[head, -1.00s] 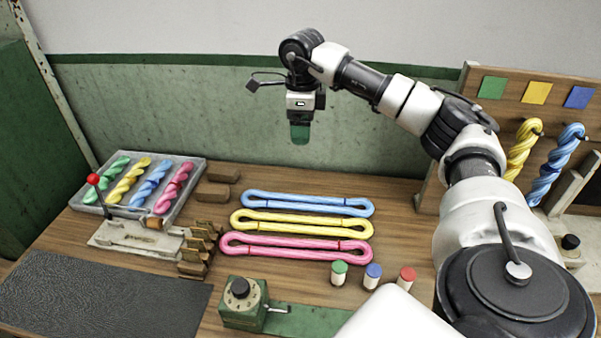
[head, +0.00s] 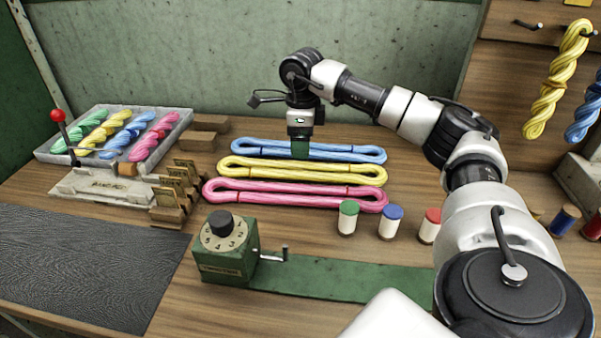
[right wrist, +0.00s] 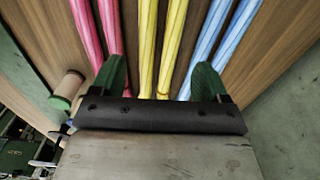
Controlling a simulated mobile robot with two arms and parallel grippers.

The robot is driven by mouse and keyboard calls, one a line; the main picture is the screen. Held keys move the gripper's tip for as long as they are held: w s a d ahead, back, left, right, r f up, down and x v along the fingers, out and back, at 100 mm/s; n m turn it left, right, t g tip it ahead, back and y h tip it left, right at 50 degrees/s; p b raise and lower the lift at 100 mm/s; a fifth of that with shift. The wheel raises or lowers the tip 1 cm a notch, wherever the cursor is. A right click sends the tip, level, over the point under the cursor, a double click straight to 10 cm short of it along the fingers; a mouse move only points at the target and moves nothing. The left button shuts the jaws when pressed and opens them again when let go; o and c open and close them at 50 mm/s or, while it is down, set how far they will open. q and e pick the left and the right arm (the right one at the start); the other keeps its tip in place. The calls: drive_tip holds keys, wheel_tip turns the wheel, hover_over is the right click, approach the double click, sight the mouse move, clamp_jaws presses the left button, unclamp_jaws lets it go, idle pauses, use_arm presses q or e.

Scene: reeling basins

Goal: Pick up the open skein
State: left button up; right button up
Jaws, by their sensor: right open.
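Three open skeins lie side by side on the table as long flat loops: blue (head: 355,153) at the back, yellow (head: 345,172) in the middle and pink (head: 290,194) in front. My right gripper (head: 300,149) points down, and its green fingers overlap the blue skein in the head view. In the right wrist view my right gripper (right wrist: 160,80) is open and empty. The yellow skein (right wrist: 168,50) runs between its fingers, with the pink skein (right wrist: 100,35) to the left and the blue skein (right wrist: 212,45) to the right. The exact height above them cannot be told. My left gripper is out of view.
A grey tray (head: 50,152) of twisted skeins stands at the back left, beside a red-knobbed lever device (head: 100,187). Several capped spools (head: 389,224) and a green dial box (head: 224,262) stand in front. Twisted skeins (head: 553,85) hang from a board at right.

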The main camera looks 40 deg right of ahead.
sight(301, 164)
wheel_tip(301, 164, down, 8)
drive_tip(key=shift+w+a+r, duration=0.1)
drive_tip(key=shift+a+r, duration=0.05)
idle(0.3)
drive_tip(key=shift+c, duration=0.2)
drive_tip(key=c, duration=0.6)
drive_tip(key=shift+r, duration=0.1)
drive_tip(key=shift+c, duration=0.2)
